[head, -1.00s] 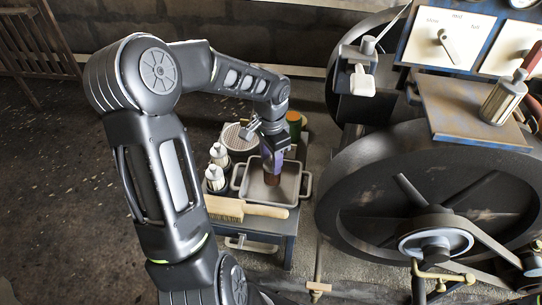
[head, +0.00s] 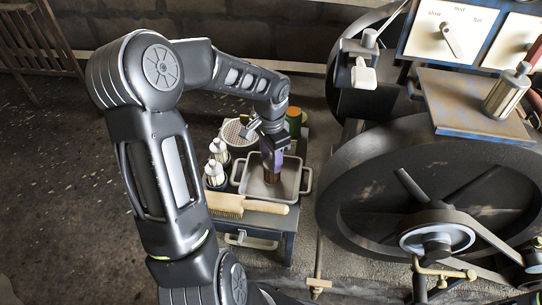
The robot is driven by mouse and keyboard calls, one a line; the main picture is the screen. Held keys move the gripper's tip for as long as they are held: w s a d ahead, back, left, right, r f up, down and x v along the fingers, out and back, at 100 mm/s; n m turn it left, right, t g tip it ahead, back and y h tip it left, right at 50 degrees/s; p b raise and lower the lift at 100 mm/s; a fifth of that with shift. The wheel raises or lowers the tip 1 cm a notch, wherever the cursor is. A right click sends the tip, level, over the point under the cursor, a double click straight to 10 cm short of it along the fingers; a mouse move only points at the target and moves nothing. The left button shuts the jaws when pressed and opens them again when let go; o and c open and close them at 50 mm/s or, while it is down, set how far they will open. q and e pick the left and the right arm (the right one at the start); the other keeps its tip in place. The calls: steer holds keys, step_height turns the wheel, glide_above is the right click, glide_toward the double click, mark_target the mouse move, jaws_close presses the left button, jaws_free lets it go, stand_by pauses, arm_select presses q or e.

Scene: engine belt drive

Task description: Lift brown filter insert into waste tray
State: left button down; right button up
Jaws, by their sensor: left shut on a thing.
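The brown filter insert (head: 271,178) is a small dark brown cylinder, partly hidden by the fingers above it. My left gripper (head: 271,165) points down and is shut on the insert, inside the outline of the waste tray. The waste tray (head: 290,188) is a grey rectangular pan with side handles, on the small cart. I cannot tell whether the insert touches the tray floor. My right gripper is not in view.
A brush (head: 245,205) with a wooden handle lies in front of the tray. White-topped bottles (head: 215,174), a round perforated disc (head: 238,132) and a green-orange can (head: 294,118) stand around it. The large flywheel (head: 345,190) is to the right.

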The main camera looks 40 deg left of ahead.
arm_select(q)
steer(key=c, duration=0.7)
jaws_free()
steer(key=shift+o, duration=0.2)
step_height(320, 180, up, 14)
steer(key=p, duration=1.1)
steer(key=shift+p, duration=0.3)
